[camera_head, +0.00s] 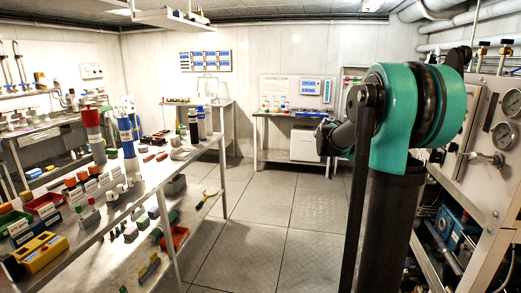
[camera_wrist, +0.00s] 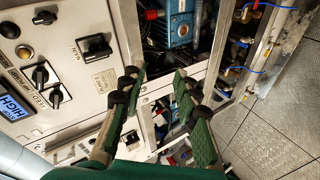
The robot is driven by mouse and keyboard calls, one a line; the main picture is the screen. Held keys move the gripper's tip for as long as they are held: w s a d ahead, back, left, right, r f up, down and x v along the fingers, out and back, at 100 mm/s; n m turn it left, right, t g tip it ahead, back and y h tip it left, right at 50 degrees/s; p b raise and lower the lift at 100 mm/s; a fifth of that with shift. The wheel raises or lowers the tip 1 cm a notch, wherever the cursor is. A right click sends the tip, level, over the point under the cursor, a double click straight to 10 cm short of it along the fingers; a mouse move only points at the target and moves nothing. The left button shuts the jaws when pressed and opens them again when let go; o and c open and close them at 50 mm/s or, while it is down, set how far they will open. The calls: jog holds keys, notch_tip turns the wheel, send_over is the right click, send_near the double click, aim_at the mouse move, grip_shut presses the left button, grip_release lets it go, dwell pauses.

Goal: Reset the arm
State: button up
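My arm (camera_head: 405,120), with a teal joint and dark links, stands raised at the right of the head view, in front of the machine. My gripper (camera_wrist: 158,80) shows in the wrist view with its two green-padded fingers apart and nothing between them. Its fingers stand in front of a control panel (camera_wrist: 70,50) with black knobs and an open machine frame. I cannot tell from the wrist view whether the fingers touch anything. In the head view the fingers cannot be made out.
The machine panel with gauges (camera_head: 507,118) stands close at the right. A blue pump (camera_wrist: 180,22) and pipes sit inside its frame. A long workbench (camera_head: 150,185) with bins and parts runs along the left. The tiled floor (camera_head: 275,215) between is clear.

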jog(key=s+a+f+n+t+y, duration=0.4)
jog(key=s+a+f+y, duration=0.8)
jog(key=s+a+f, duration=1.1)
notch_tip(320, 180, down, 4)
jog(key=a, duration=0.2)
jog(key=shift+a+r+n+t, duration=0.25)
jog(key=shift+a+n+t, duration=0.05)
jog(key=shift+a, duration=0.1)
jog(key=shift+w, duration=0.1)
